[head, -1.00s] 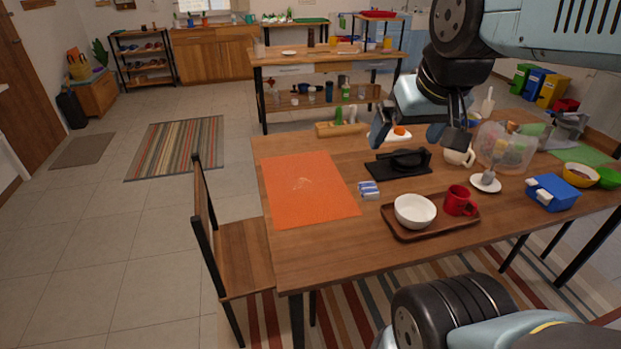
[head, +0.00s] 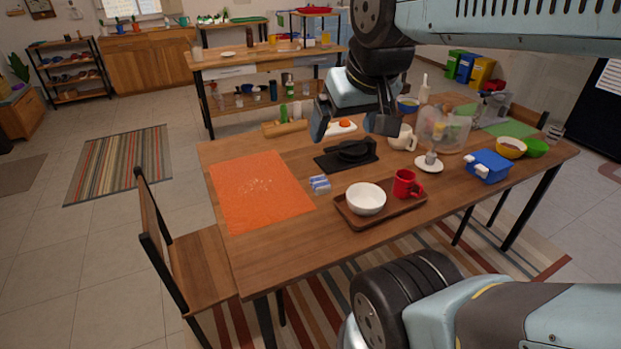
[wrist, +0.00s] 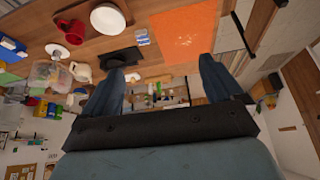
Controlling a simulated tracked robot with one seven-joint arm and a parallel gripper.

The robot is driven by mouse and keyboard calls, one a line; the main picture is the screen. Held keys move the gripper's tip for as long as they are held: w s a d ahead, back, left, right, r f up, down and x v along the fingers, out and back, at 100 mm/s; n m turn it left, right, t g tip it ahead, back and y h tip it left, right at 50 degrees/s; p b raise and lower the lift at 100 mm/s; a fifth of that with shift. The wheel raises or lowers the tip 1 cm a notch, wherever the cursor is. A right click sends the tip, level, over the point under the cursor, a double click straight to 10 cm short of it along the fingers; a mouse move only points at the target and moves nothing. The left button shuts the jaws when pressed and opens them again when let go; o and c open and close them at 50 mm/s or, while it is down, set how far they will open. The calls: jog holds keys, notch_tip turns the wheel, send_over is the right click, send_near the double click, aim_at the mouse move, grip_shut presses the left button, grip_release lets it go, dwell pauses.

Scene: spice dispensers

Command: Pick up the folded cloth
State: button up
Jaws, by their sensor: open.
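A small blue-and-white folded item (head: 319,184), which looks like the folded cloth, lies flat on the wooden table between the orange mat (head: 262,190) and the brown tray (head: 388,217). It also shows small in the wrist view (wrist: 142,38).
A black stand (head: 346,155) is just behind the cloth. The tray holds a white bowl (head: 365,199) and a red mug (head: 405,184). A white cup (head: 403,138), a clear container (head: 443,130) and a blue box (head: 489,166) stand to the right. A chair (head: 200,266) is at the left.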

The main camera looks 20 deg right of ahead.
jog(key=shift+g+h, duration=0.3)
jog(key=shift+h, duration=0.3)
jog(key=w+f, duration=0.1)
jog(key=w, duration=0.1)
jog(key=w+d, duration=0.1)
jog(key=w, duration=0.2)
jog(key=w+f, duration=0.1)
jog(key=w, duration=0.1)
jog(key=shift+w+d+f, duration=0.2)
jog(key=shift+d+f, duration=0.15)
jog(key=shift+d, duration=0.05)
jog(key=shift+c, duration=0.3)
jog(key=y, duration=0.1)
send_over(320, 181)
jog(key=s, duration=0.3)
jog(key=shift+g, duration=0.3)
jog(key=shift+a+f, duration=0.2)
jog(key=shift+f, duration=15.15)
jog(key=shift+w+d+x, duration=0.1)
jog(key=shift+w+x, duration=0.05)
jog(key=shift+x, duration=1.2)
jog(key=shift+w+d+x, duration=0.1)
jog(key=shift+x, duration=1.2)
jog(key=shift+r, duration=0.1)
jog(key=shift+c, duration=0.2)
jog(key=c, duration=1.1)
notch_tip(320, 181, up, 28)
